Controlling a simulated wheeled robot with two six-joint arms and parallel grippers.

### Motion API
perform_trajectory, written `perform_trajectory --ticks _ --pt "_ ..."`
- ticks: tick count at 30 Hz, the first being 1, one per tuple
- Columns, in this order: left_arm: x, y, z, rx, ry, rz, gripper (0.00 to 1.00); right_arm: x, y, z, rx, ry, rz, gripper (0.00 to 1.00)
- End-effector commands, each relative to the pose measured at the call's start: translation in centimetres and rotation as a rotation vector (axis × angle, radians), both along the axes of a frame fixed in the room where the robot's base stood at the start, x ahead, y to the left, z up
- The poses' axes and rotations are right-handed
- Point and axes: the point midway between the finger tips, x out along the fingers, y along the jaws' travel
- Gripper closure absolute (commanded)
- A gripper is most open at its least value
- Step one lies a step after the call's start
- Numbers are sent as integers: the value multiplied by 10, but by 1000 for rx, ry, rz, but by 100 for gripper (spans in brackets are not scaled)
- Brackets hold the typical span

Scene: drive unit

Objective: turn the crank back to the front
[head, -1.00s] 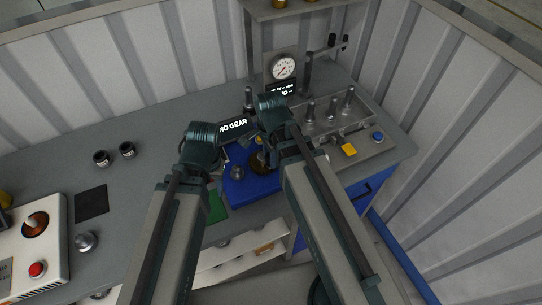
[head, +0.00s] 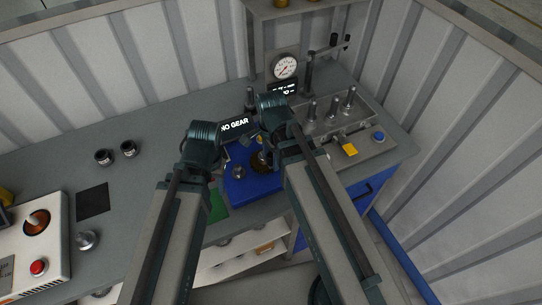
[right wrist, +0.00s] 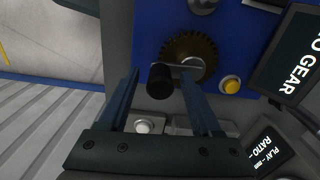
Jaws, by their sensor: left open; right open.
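The crank is a silver arm with a black knob (right wrist: 160,82), joined to the middle of a brown toothed gear (right wrist: 205,50) on a blue plate (right wrist: 150,30). In the right wrist view my right gripper (right wrist: 164,82) is open, with the knob between its fingertips and a gap on each side. In the head view the gear (head: 259,163) is partly covered by my right arm, and the knob is hard to make out. My left gripper (head: 224,148) is open and small beside the blue plate (head: 250,187), largely hidden by its wrist.
A lit NO GEAR sign (head: 234,125) stands close behind the grippers.

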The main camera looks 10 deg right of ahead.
Motion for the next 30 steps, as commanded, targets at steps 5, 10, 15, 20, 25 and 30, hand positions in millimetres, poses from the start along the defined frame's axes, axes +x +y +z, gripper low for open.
perform_trajectory --ticks 5,10,15,20,25,30 --pt "0 0 10 0 0 1 50 0 0 10 0 0 0 34" --pt "0 0 27 0 0 2 50 0 0 27 0 0 0 34" --pt "0 0 52 -1 0 6 50 0 0 52 0 0 0 34" --pt "0 0 76 -2 -1 12 50 0 0 76 0 0 0 34" --pt "0 0 102 -2 -1 14 50 0 0 102 0 0 0 34" --pt "0 0 125 -2 1 13 50 0 0 125 0 0 0 34"
